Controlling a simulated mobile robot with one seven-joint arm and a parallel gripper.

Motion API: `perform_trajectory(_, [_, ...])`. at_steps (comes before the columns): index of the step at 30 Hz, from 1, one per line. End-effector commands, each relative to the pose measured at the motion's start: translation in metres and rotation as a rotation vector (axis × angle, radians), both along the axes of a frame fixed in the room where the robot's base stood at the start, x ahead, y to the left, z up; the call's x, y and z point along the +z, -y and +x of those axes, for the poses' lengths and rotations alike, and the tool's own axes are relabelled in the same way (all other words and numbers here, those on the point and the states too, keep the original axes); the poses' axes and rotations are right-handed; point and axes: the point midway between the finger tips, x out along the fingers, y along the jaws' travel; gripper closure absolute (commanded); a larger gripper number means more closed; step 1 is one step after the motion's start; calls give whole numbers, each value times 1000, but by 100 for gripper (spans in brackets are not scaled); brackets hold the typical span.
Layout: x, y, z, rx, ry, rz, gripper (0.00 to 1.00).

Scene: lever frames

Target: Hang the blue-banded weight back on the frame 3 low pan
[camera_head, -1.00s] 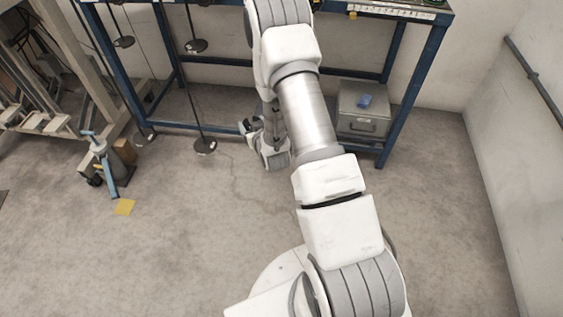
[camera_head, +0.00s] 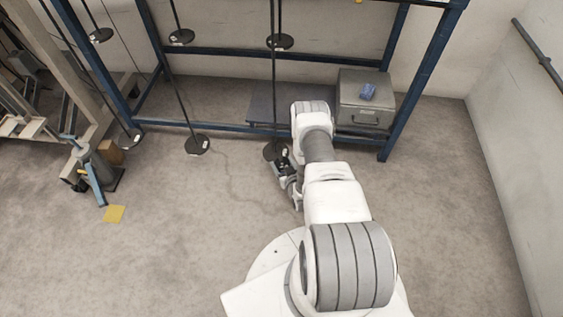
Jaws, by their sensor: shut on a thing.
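My gripper (camera_head: 281,161) is low over the floor, at the end of my reaching arm. It is shut on a small dark thing, taken as the blue-banded weight; no blue band can be made out at this size. A dark round low pan (camera_head: 270,153) hangs on a thin rod just left of and behind the gripper. The gripper partly covers this pan, and I cannot tell whether they touch. A higher pan (camera_head: 281,42) hangs above it in the same column. Which frame carries the number 3 is not readable.
Other low pans (camera_head: 197,145) and upper pans (camera_head: 181,37) hang to the left. A blue steel rack (camera_head: 230,129) stands behind.

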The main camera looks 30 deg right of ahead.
Motion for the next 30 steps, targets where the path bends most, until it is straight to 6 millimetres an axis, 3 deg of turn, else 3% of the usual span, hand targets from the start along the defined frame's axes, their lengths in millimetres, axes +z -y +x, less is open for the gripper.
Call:
perform_trajectory(8, [-5, 2, 3, -2, 5, -1, 98])
perform_trajectory(30, [-3, 8, 41, -1, 4, 0, 98])
